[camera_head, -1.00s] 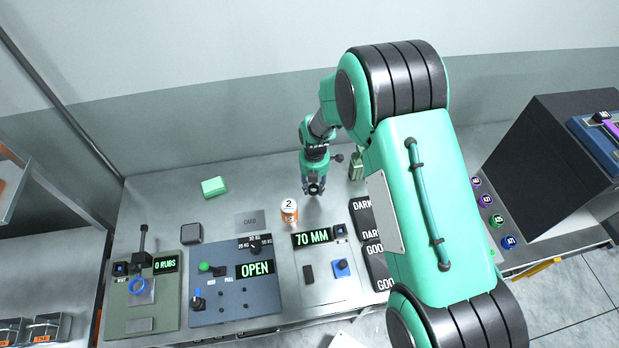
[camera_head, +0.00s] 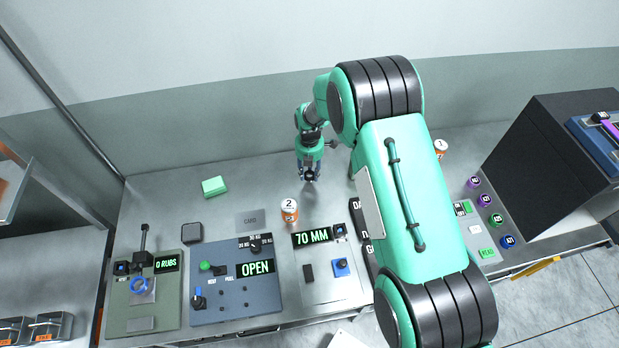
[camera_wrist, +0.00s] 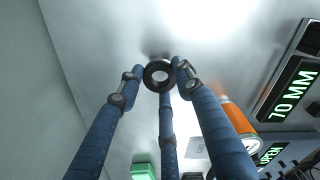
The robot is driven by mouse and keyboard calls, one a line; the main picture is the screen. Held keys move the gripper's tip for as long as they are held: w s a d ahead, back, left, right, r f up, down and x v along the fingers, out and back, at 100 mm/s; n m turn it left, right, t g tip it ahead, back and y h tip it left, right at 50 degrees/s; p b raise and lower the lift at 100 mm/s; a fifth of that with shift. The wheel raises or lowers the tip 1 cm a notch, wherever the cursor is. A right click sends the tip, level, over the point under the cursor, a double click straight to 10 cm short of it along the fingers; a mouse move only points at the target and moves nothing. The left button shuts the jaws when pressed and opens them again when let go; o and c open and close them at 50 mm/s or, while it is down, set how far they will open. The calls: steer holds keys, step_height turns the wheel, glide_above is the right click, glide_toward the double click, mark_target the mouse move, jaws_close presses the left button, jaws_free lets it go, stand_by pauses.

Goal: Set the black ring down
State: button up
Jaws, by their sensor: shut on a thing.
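The black ring (camera_wrist: 148,83) is in the wrist view, between the fingertips of my gripper (camera_wrist: 158,74). The blue fingers are shut on it, and its hole faces the camera. The grey tabletop lies behind it; I cannot tell whether the ring touches it. In the head view my gripper (camera_head: 309,178) points down over the table, behind and right of the orange and white can marked 2 (camera_head: 289,211). The ring is too small there to make out clearly.
A green block (camera_head: 214,187), a dark square pad (camera_head: 192,232) and a card plate (camera_head: 250,221) lie to the left. The 70 MM panel (camera_head: 325,268) is in front. A can marked 1 (camera_head: 440,147) stands at the right. Bare table surrounds my gripper.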

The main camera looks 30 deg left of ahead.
mark_target(310, 175)
steer(key=shift+f, duration=1.7)
steer(key=shift+f, duration=0.25)
steer(key=o, duration=0.8)
steer(key=shift+r, duration=0.1)
steer(key=shift+o, duration=0.2)
step_height(310, 175, up, 12)
steer(key=shift+r+b, duration=0.1)
steer(key=shift+b, duration=0.2)
steer(key=shift+r, duration=0.1)
